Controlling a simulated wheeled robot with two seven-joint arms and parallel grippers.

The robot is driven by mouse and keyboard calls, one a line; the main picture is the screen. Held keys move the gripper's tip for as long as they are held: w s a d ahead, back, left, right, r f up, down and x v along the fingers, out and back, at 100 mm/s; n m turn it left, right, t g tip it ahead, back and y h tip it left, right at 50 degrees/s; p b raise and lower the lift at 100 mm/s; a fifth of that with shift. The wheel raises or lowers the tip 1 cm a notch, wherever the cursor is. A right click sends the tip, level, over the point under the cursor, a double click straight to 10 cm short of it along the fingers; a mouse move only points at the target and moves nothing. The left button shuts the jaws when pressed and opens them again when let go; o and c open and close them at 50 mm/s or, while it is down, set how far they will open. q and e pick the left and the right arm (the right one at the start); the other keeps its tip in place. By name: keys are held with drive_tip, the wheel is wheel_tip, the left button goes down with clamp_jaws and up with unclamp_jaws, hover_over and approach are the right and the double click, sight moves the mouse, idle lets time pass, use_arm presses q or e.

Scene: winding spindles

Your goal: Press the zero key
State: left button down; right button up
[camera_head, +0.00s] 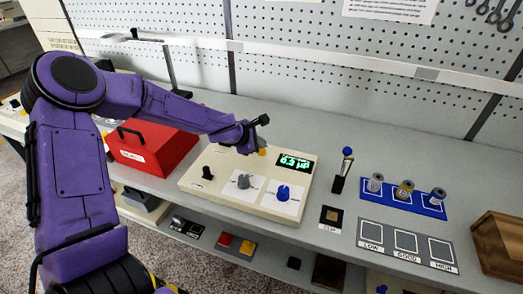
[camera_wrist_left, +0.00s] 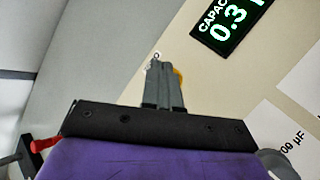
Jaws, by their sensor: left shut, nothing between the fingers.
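A beige capacitance meter (camera_head: 238,207) stands on the grey bench, with a lit green display (camera_head: 294,161) reading about 0.3 µF. A small yellow-orange key (camera_head: 263,152) on its top face, probably the zero key, is partly hidden by my left gripper (camera_head: 259,139). The gripper is shut and empty, with its fingers at or just above the key. I cannot tell whether they touch. In the left wrist view the shut fingers (camera_wrist_left: 160,70) cover most of the key, and its orange edge (camera_wrist_left: 180,76) shows to their right. My right gripper is out of view.
To the right are a blue tray (camera_head: 408,204) of capacitors and a sorting mat (camera_head: 406,244).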

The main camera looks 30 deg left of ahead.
use_arm(q)
drive_tip(key=shift+f+b, duration=0.45)
drive_tip(key=shift+f, duration=0.1)
drive_tip(key=shift+r, duration=0.1)
idle(0.5)
drive_tip(key=shift+r+p, duration=0.85)
drive_tip(key=shift+p, duration=0.25)
wheel_tip(320, 180, up, 5)
drive_tip(key=p, duration=0.5)
drive_tip(key=shift+r+p, duration=0.1)
drive_tip(key=shift+p, duration=0.2)
